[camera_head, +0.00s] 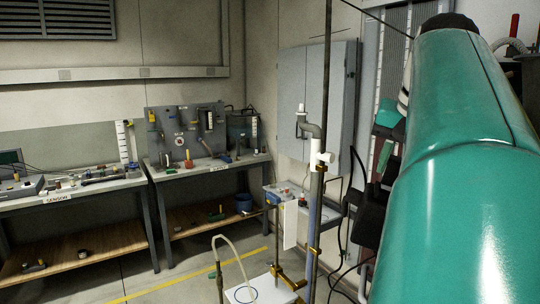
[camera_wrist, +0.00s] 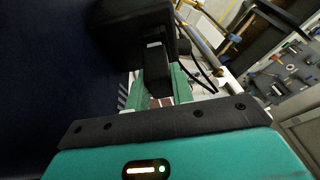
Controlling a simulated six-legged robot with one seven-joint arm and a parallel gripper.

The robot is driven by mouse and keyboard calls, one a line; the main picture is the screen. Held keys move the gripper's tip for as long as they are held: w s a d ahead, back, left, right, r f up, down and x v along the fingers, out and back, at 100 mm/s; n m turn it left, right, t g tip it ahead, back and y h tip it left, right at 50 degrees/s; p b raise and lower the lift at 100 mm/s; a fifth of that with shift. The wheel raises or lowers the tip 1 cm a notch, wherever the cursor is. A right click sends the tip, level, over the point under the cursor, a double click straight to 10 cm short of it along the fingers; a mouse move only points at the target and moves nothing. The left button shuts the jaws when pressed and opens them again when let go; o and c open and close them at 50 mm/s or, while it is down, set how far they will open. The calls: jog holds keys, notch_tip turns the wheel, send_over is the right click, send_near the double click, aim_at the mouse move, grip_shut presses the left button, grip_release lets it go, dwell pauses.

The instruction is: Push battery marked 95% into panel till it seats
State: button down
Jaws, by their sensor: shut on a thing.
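In the wrist view my gripper (camera_wrist: 158,78) shows its green fingers closed on a dark block (camera_wrist: 157,66), which I take to be the battery. No 95% marking is readable on it. The block's far end meets a larger black housing (camera_wrist: 135,25). I cannot tell whether this housing is part of the panel, or how deep the block sits. Dark equipment (camera_head: 370,212) shows only partly beside the arm.
A dark surface (camera_wrist: 45,80) fills the wrist view's left. Black cables (camera_wrist: 205,75) run right of the housing. In the head view, pipes (camera_head: 318,160) and a white-topped stand (camera_head: 250,290) stand left of my arm. Two workbenches (camera_head: 75,195) line the back; floor between is open.

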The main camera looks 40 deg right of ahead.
jog(key=shift+w+f, duration=0.1)
jog(key=shift+f, duration=0.15)
dwell(0.3)
jog(key=c, duration=1.1)
grip_release()
